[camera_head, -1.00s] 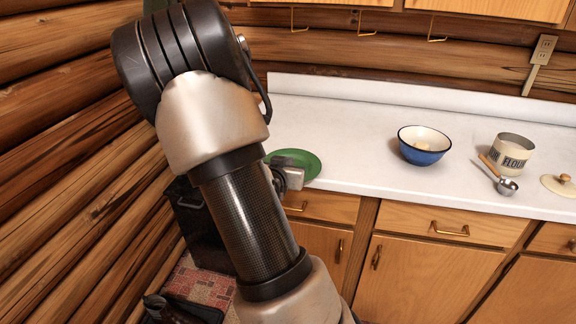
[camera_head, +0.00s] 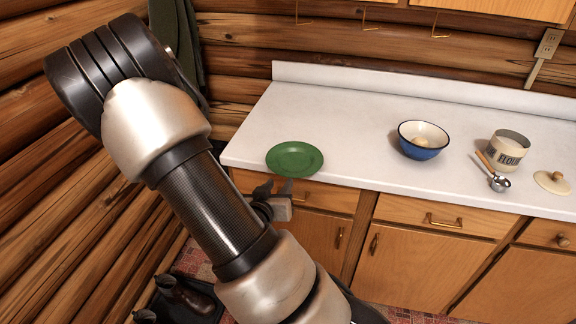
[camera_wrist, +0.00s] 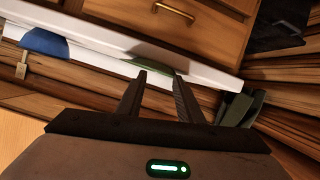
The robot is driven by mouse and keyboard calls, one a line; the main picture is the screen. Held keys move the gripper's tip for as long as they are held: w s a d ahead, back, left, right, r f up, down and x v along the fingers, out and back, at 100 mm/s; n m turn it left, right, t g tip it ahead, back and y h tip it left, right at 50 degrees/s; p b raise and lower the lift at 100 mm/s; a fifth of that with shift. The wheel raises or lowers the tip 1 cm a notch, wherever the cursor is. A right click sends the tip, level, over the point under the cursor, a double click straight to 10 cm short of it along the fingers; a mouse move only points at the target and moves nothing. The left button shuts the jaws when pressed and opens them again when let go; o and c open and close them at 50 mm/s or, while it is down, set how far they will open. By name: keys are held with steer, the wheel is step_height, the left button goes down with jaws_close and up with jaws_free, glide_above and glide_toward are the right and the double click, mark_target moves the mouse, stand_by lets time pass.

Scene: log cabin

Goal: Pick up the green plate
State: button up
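The green plate (camera_head: 295,159) lies flat on the white counter, close to its front edge near the left end. My gripper (camera_head: 276,187) is just in front of the counter edge, near the plate and apart from it in the picture. Its two fingers are spread with nothing between them. In the wrist view the open fingertips (camera_wrist: 160,74) point toward the counter edge, and the plate shows as a thin green strip (camera_wrist: 153,69) just beyond them. Most of the plate is hidden from that view.
The white counter (camera_head: 345,115) is clear around the plate. A blue bowl (camera_head: 424,150), a flour canister (camera_head: 507,150), a scoop (camera_head: 498,184) and a lid (camera_head: 553,182) stand to the right. Wooden drawers and cabinets (camera_head: 410,270) are below. A log wall is at left.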

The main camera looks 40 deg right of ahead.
steer(key=s+a+n+p, duration=0.1)
steer(key=a+n, duration=0.4)
steer(key=n, duration=0.1)
steer(key=n+h+b, duration=0.1)
steer(key=n+b, duration=0.2)
steer(key=n, duration=0.6)
glide_toward(282, 173)
steer(key=f+x, duration=0.1)
steer(key=x, duration=0.3)
steer(key=shift+r+x, duration=0.2)
steer(key=shift+x, duration=1.1)
steer(key=shift+r+x, duration=0.2)
steer(key=shift+x, duration=1.15)
steer(key=shift+w, duration=0.1)
steer(key=shift+c, duration=0.2)
jaws_close()
